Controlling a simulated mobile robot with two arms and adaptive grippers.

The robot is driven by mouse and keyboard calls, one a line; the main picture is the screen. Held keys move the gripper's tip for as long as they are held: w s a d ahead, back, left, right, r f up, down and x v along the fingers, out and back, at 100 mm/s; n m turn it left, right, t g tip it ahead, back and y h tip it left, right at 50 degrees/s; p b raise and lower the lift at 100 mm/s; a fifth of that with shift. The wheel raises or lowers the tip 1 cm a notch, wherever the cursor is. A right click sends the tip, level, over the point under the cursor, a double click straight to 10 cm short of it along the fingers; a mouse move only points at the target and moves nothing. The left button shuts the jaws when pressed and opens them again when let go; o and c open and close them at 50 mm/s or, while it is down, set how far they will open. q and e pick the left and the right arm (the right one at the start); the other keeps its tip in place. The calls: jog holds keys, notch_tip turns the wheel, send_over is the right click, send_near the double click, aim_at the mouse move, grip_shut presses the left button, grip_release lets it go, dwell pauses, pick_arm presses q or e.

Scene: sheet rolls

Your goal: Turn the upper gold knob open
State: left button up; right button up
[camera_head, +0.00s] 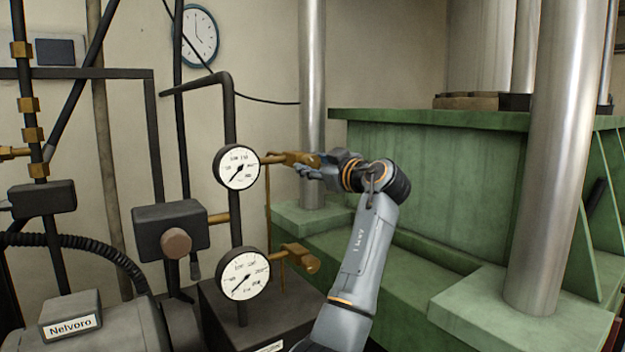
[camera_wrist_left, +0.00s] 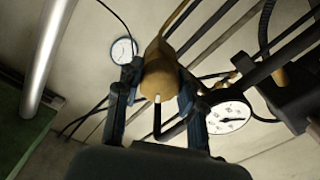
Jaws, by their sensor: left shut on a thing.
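The upper gold knob (camera_head: 298,158) sits at the end of a short gold pipe right of the upper pressure gauge (camera_head: 238,167). My left gripper (camera_head: 314,166) reaches it from the right and is shut on it. In the left wrist view the gold knob (camera_wrist_left: 160,70) lies between the two dark fingers of my left gripper (camera_wrist_left: 158,88). The knob's far side is partly hidden. The lower gold knob (camera_head: 300,258) is below, right of the lower gauge (camera_head: 244,273), and nothing touches it. My right gripper is not in view.
A green press frame (camera_head: 430,160) with steel columns (camera_head: 560,150) stands behind and right of my arm. Dark pipes and a black box (camera_head: 170,226) with a round brown button are at the left. A wall clock (camera_head: 196,37) hangs behind.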

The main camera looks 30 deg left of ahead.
pick_arm(q)
jog(key=n+b, duration=0.1)
jog(key=n, duration=0.2)
jog(key=n+b, duration=0.1)
jog(key=n, duration=0.1)
jog(key=shift+n, duration=0.4)
jog(key=n+b, duration=0.1)
jog(key=n, duration=0.2)
jog(key=shift+n+b, duration=0.3)
jog(key=shift+n, duration=1.1)
jog(key=o, duration=1.2)
jog(key=shift+d, duration=0.1)
